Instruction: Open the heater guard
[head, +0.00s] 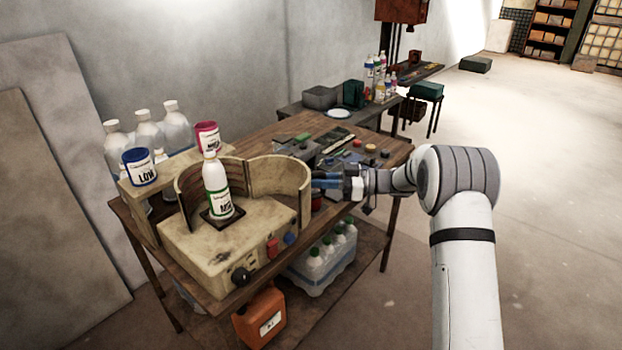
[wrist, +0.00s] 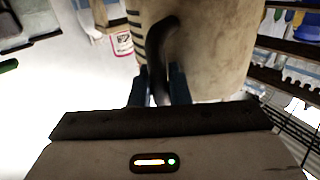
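The heater guard (head: 285,178) is a beige curved shield in two parts on the heater (head: 225,243). Its left part curves behind a white bottle (head: 216,187) labelled in green; its right part stands out to the right, and the front of the bottle is exposed. My gripper (head: 322,181) is at the outer side of the right part. In the wrist view, the blue fingertips of my gripper (wrist: 159,88) lie on both sides of the dark curved handle (wrist: 166,45) and appear closed on it. The slotted guard wall (wrist: 215,50) is right behind the handle.
The heater has a black knob (head: 240,277) and red and blue buttons at its front. A blue-rimmed LOW cup (head: 140,167) and several white bottles stand at the left. The wooden table (head: 262,140) carries small items behind the guard. Open floor lies to the right.

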